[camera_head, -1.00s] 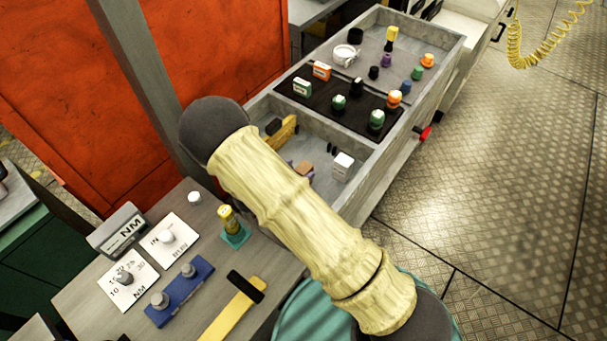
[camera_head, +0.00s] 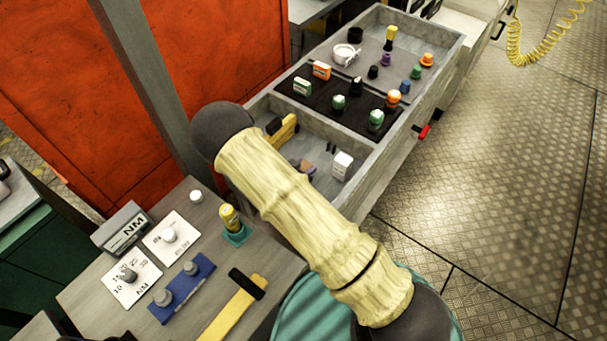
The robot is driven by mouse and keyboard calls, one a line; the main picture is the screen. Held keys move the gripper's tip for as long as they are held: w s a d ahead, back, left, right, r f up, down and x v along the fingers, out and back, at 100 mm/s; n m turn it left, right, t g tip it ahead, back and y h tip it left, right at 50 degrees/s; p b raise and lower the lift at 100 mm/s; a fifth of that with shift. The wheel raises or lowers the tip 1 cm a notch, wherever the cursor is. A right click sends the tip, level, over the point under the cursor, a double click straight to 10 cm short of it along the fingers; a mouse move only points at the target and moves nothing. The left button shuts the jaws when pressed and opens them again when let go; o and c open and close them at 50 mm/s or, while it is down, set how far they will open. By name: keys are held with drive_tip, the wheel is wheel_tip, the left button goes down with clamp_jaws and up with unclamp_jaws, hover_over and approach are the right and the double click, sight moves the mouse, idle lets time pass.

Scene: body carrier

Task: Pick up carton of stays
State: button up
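A white carton (camera_head: 342,165) stands in the near compartment. My arm, with a cream-coloured sleeve and dark joints, crosses the centre of the view and hides part of the near compartment. My gripper is not in view.
The near compartment also holds a yellow-and-black tool (camera_head: 283,130). Bottles and caps stand in the other compartments. The worktop (camera_head: 85,290) at lower left carries a blue block (camera_head: 181,288), white cards and a yellow-handled tool (camera_head: 232,310).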

drive_tip(key=c, duration=0.4)
drive_tip(key=shift+r, duration=0.1)
drive_tip(key=shift+c, duration=0.2)
wheel_tip(320, 180, up, 10)
drive_tip(key=shift+f+b, duration=0.1)
drive_tip(key=shift+b, duration=0.95)
